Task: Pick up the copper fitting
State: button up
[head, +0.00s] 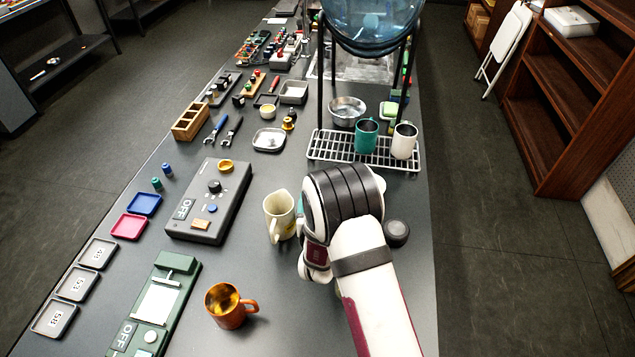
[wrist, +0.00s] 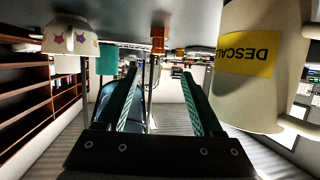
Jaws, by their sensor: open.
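The copper fitting appears to be the small orange-copper piece (wrist: 157,40) ahead of my gripper in the wrist view, which is upside down. In the head view it seems to match the small brass-coloured piece (head: 289,121) on the counter beyond my arm. My gripper (wrist: 160,76) is open, with its two green-lined fingers apart and nothing between them. The fitting is beyond the fingertips, roughly in line with the gap, and not touched. In the head view my wrist hides most of the gripper.
A cream jug (head: 279,216), labelled DESCALE in the wrist view (wrist: 262,70), stands close beside my gripper. A teal mug (head: 366,136) and a white mug (head: 404,141) stand on the rack (head: 340,160). A metal dish (head: 269,140) lies left of the fitting. A copper mug (head: 230,306) stands nearer.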

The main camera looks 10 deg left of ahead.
jog(key=x, duration=0.9)
jog(key=shift+w+d+f, duration=0.2)
jog(key=shift+f, duration=0.1)
grip_shut()
